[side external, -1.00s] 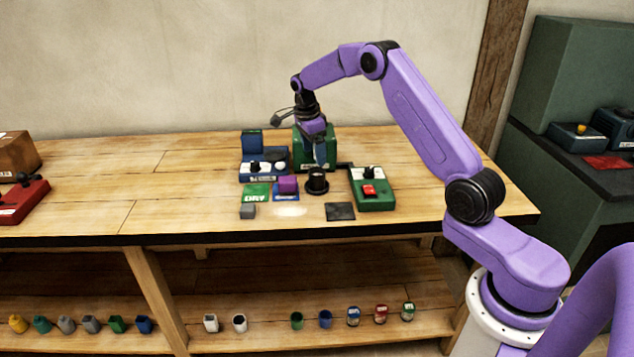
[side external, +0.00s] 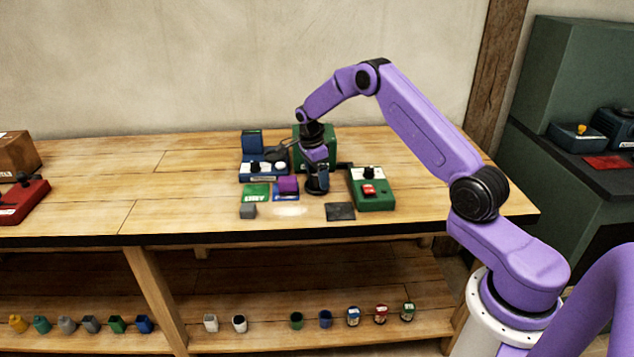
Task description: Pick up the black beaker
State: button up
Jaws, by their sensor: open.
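The black beaker (side external: 316,189) stands on the wooden bench between the purple block and the green device with the red button. Its upper part is hidden by my gripper. My gripper (side external: 317,180) points down over the beaker, with its fingers around or just in front of it. I cannot tell whether the fingers touch the beaker. The gripper is open and holds nothing lifted.
A purple block (side external: 288,184) sits close on the left, with a green card (side external: 256,191) beyond it. A green device with a red button (side external: 374,193) is on the right. A dark square (side external: 340,211) and a small grey block (side external: 248,211) lie in front.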

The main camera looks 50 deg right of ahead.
jog(key=c, duration=1.1)
jog(key=shift+r, duration=0.1)
